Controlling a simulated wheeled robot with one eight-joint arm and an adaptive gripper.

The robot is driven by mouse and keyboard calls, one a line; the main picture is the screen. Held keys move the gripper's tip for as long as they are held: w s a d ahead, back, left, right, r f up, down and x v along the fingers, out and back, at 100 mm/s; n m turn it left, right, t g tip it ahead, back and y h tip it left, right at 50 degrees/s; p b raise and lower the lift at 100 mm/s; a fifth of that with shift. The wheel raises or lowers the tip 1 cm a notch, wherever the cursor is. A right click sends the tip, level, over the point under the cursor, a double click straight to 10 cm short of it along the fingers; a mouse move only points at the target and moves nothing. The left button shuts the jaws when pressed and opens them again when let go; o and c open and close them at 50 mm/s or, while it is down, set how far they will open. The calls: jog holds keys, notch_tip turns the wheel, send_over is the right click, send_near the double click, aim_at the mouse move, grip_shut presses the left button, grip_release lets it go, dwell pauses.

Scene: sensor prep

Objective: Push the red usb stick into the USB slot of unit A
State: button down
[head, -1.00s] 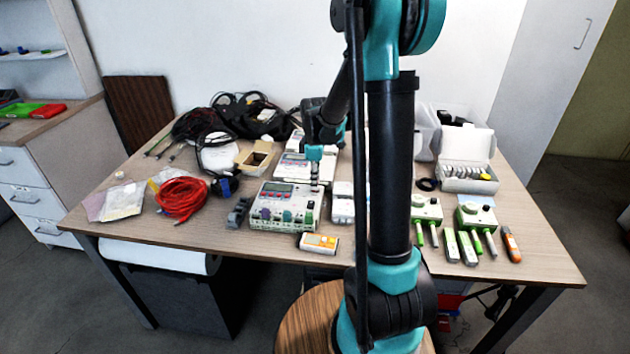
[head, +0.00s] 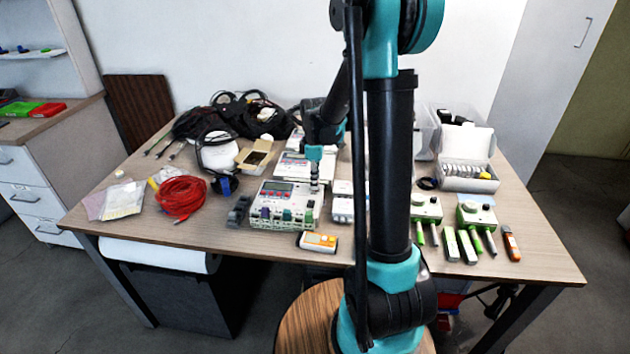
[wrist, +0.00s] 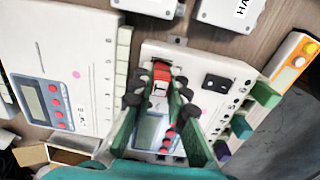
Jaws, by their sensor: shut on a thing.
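My gripper (wrist: 160,95) is shut on the red usb stick (wrist: 161,71), held between its two dark fingertips in the wrist view. The stick is over a white unit (wrist: 212,62) with a display, red buttons, a black socket and green and purple terminals. In the head view this unit (head: 258,217) stands near the table's front, and my gripper (head: 315,182) is at its back right part. The stick cannot be made out there. The USB slot is hidden, so I cannot tell whether the stick touches or enters it. I cannot read a unit letter.
Another white unit (wrist: 85,50) with a display lies beside it in the wrist view. White boxes (head: 343,208) stand close on the right. An orange and white meter (head: 318,242) lies in front. A red cable coil (head: 182,197) is to the left.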

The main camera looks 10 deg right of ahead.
jog(key=shift+f, duration=0.15)
jog(key=c, duration=1.4)
grip_release()
jog(key=shift+o, duration=0.7)
jog(key=shift+r, duration=3.55)
jog(key=s+d+f+m+t, duration=0.1)
jog(key=s+f+m, duration=0.1)
jog(key=s+m, duration=0.2)
jog(key=s+d+f+m+t, duration=0.1)
jog(key=s+m, duration=0.4)
jog(key=s, duration=0.5)
jog(key=s+d+f+m+t, duration=0.2)
jog(key=s+m, duration=0.3)
jog(key=s, duration=0.3)
jog(key=shift+f, duration=0.55)
